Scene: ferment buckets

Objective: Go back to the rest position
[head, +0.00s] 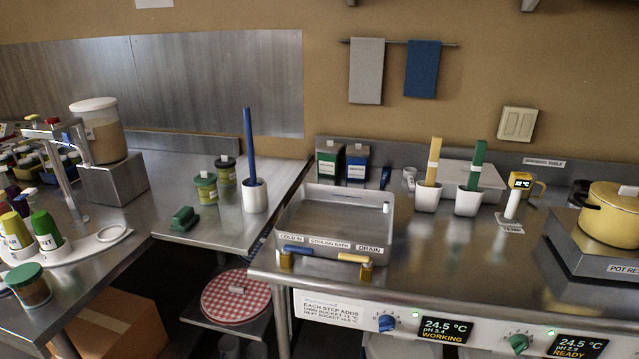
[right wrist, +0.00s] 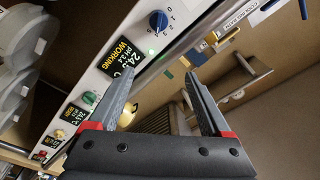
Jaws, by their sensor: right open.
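My right gripper (right wrist: 157,80) shows in the right wrist view, its two grey fingers spread apart with nothing between them. Beyond and to the left of the fingers in that view is the counter's front panel (right wrist: 100,82), with a blue knob (right wrist: 158,22) and a display reading WORKING (right wrist: 122,58). The gripper appears apart from the panel. Neither gripper shows in the head view, and my left gripper is in no view.
In the head view, the steel counter (head: 440,250) holds a cooling bath tray (head: 335,215), a yellow pot (head: 612,215) and white holders with yellow and green handles. A blue-handled tool stands in a white cup (head: 255,197). A checkered round lid (head: 236,300) lies below, between the counters.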

